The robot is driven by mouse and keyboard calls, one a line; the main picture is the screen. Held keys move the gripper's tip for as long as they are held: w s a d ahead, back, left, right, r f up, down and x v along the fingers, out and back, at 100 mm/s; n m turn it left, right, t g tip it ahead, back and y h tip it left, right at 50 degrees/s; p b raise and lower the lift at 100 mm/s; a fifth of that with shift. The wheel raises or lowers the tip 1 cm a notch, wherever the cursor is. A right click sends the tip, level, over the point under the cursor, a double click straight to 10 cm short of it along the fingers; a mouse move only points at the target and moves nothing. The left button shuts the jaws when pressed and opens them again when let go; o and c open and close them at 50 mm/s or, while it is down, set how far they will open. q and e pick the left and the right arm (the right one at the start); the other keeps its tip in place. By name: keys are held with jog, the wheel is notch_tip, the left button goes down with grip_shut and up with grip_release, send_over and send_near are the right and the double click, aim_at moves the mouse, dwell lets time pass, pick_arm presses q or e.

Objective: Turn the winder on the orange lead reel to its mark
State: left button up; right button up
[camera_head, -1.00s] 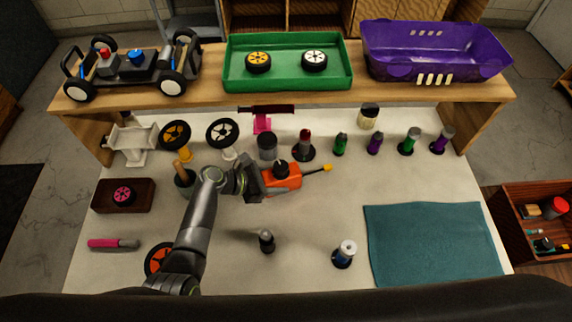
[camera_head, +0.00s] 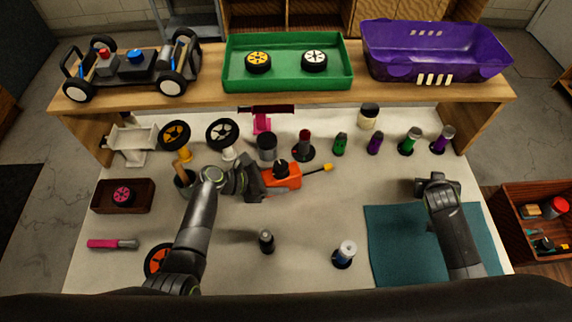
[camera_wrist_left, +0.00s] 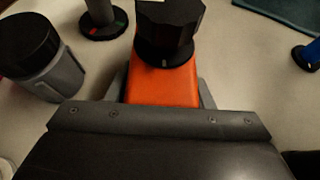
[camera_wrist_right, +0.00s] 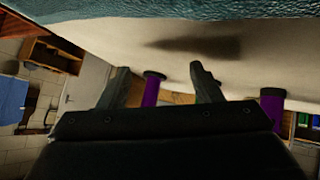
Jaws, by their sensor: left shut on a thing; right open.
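The orange lead reel (camera_head: 285,178) lies on the bench near its middle, with a black winder (camera_head: 281,168) on top and a short lead with a yellow end (camera_head: 327,168) pointing right. My left gripper (camera_head: 268,183) is shut on the reel's body. In the left wrist view the reel (camera_wrist_left: 160,82) sits between the fingers, and the winder (camera_wrist_left: 168,30) stands clear above, with a small pale mark at its lower edge. My right gripper (camera_head: 420,188) is open and empty above the teal mat's far edge; its two fingers show apart in the right wrist view (camera_wrist_right: 160,85).
Upright bottles, including a black-capped grey jar (camera_head: 267,147), stand in a row behind the reel. The teal mat (camera_head: 390,240) is bare beside my right arm.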

jog(key=a+n+y, duration=0.1)
jog(key=a, duration=0.3)
jog(key=w+a+n+y, duration=0.1)
jog(key=a+y, duration=0.1)
jog(key=a, duration=0.1)
jog(key=a+n+y, duration=0.1)
jog(key=a, duration=0.3)
jog(key=shift+w+a+y, duration=0.3)
jog(key=shift+a, duration=0.05)
jog(key=a+n+y, duration=0.1)
jog(key=a, duration=0.1)
jog(key=a+r+n+y, duration=0.1)
jog(key=a+y, duration=0.1)
jog(key=a, duration=0.1)
jog(key=a+r+n+y, duration=0.1)
jog(key=a, duration=0.2)
jog(key=shift+s+a+n+g, duration=0.25)
jog(key=shift+n+g, duration=0.15)
jog(key=s+a+r+n+y, duration=0.1)
jog(key=a+r+n+y, duration=0.35)
jog(key=a, duration=0.25)
jog(key=n+y, duration=0.4)
send_near(282, 166)
jog(key=shift+m+g, duration=0.25)
jog(key=shift+g, duration=0.15)
jog(key=x, duration=0.8)
jog(key=shift+w+a, duration=0.25)
jog(key=shift+w, duration=0.2)
jog(key=shift+c, duration=0.5)
